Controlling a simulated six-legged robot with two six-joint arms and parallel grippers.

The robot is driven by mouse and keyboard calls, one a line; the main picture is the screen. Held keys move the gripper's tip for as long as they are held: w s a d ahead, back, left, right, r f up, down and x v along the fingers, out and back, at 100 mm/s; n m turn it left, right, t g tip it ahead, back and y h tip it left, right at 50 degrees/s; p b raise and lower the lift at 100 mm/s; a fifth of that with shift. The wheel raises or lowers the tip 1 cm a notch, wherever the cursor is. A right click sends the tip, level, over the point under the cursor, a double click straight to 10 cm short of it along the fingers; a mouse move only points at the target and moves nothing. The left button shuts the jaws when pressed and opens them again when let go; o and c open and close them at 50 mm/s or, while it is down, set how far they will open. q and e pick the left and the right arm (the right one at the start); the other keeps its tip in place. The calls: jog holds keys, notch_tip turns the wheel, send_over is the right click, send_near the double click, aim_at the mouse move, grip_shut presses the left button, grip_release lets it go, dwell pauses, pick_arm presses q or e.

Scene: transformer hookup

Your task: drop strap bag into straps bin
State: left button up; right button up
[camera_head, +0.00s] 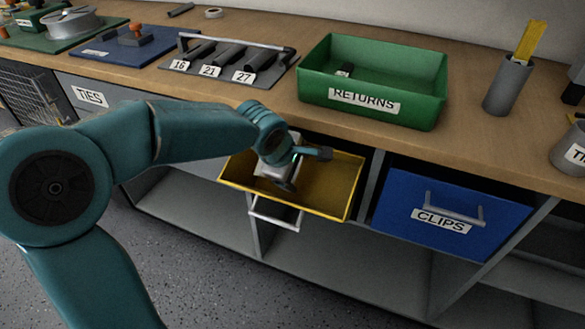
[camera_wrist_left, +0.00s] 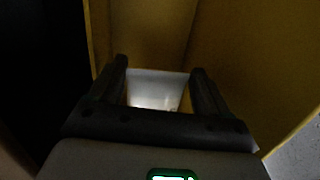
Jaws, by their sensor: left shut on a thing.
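The yellow bin (camera_head: 335,190) is pulled out from under the counter like a drawer, its handle at the front; I read no label on it. My left gripper (camera_head: 300,167) is over the bin's open top, toward its left side. In the left wrist view it is shut on a pale, whitish bag (camera_wrist_left: 157,88) between its two dark fingers. Yellow bin walls (camera_wrist_left: 150,30) rise around and beyond the bag there. The bag is mostly hidden by the gripper in the head view, and I cannot tell whether it touches the bin. My right gripper is not in view.
A blue CLIPS bin (camera_head: 410,208) sits to the right in the same row. A green RETURNS tray (camera_head: 435,105) stands on the counter (camera_head: 250,103) above. A grey rack (camera_head: 285,75) labelled 16, 21 and 27 is left of it. A TIES drawer (camera_head: 110,103) is at left.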

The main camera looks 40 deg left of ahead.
pick_arm(q)
jog(key=shift+w, duration=0.1)
jog(key=o, duration=1.1)
